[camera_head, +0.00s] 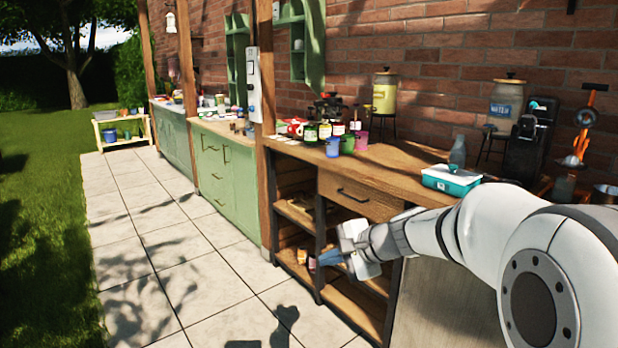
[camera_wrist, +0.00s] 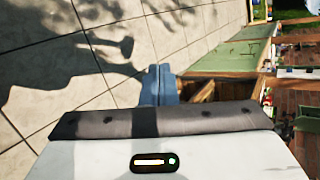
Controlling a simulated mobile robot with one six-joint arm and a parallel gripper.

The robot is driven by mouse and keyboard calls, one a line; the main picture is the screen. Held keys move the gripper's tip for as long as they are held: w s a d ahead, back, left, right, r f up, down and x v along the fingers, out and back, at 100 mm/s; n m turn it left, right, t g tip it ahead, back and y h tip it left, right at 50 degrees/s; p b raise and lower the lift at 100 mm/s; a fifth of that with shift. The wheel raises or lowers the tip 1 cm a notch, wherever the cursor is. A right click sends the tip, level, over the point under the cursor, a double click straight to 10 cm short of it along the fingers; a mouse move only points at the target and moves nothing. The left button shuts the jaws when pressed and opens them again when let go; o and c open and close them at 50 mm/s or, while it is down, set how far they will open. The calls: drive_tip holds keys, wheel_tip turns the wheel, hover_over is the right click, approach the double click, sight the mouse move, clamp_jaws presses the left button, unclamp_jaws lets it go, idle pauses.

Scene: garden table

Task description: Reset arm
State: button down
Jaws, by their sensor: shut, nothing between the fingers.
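My gripper (camera_head: 325,260) is at the end of my white arm, which reaches out from the lower right in the head view. It is in front of the wooden counter's open shelves, below the height of the worktop. In the wrist view its blue-grey fingers (camera_wrist: 159,85) are together, with nothing between them. Paved floor lies behind them in that view.
The wooden counter (camera_head: 360,190) carries cups, bottles, jars and a teal box (camera_head: 451,180). Green cabinets (camera_head: 224,180) stand farther along the brick wall. The paved path (camera_head: 150,250) to the left is clear, with grass beyond.

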drive_tip(key=s+d+r+n+g+h+p, duration=0.1)
drive_tip(key=s+d+r+n+h+p, duration=0.1)
drive_tip(key=s, duration=0.6)
drive_tip(key=s+d+r+n+g+h+p, duration=0.1)
drive_tip(key=s+d+r+n+h+p, duration=0.2)
drive_tip(key=s+d+n+p, duration=0.2)
drive_tip(key=s+d+r+n+g+h+p, duration=0.2)
drive_tip(key=s+p, duration=0.4)
drive_tip(key=s, duration=0.5)
drive_tip(key=shift+s+d+r+n+h, duration=0.35)
drive_tip(key=shift+d+n+h, duration=0.4)
drive_tip(key=shift+n, duration=0.45)
drive_tip(key=shift+a, duration=0.1)
